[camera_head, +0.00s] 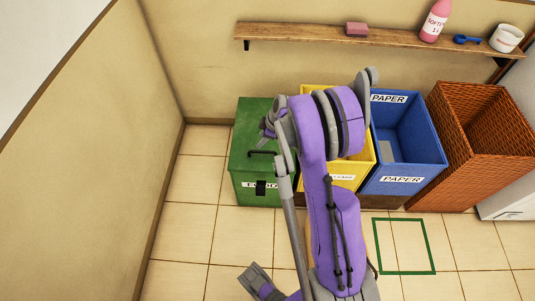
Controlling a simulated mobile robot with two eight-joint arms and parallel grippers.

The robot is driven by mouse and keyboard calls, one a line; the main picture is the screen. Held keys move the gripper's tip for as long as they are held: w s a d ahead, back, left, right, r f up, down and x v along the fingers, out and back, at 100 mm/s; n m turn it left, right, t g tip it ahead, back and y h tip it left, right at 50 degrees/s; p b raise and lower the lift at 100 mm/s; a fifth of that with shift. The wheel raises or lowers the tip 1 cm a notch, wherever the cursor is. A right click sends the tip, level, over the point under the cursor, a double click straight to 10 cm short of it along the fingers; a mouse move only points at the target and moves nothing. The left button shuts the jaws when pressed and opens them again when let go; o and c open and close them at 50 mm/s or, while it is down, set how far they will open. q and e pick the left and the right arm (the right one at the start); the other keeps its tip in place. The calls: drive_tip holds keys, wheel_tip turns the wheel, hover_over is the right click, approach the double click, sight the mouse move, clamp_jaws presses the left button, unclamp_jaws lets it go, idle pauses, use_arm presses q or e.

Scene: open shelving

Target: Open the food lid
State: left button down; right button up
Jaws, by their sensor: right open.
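The green food bin (247,192) stands on the floor at the left of a row of bins. Its green lid (250,115) lies shut on top, with a dark handle (260,153) near the front edge. A white label, partly covered by a black piece, is on the bin's front. My right gripper (268,128) is open and empty above the right part of the lid. My purple right arm comes up from the bottom and hides the lid's right side. I cannot tell whether the gripper touches the lid.
A yellow bin (342,180), half hidden by my arm, a blue paper bin (408,168) and a brown wicker basket (470,150) stand to the right. A wooden shelf (300,34) runs above. A wall (95,150) bounds the left. The floor left of the green bin is clear.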

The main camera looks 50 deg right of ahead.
drive_tip(key=n+b, duration=0.1)
drive_tip(key=n, duration=0.1)
approach(266, 152)
use_arm(q)
wheel_tip(266, 152, down, 4)
drive_tip(key=shift+b, duration=0.95)
use_arm(e)
drive_tip(key=x, duration=0.7)
drive_tip(key=shift+w+f, duration=0.15)
drive_tip(key=shift+f, duration=0.25)
clamp_jaws()
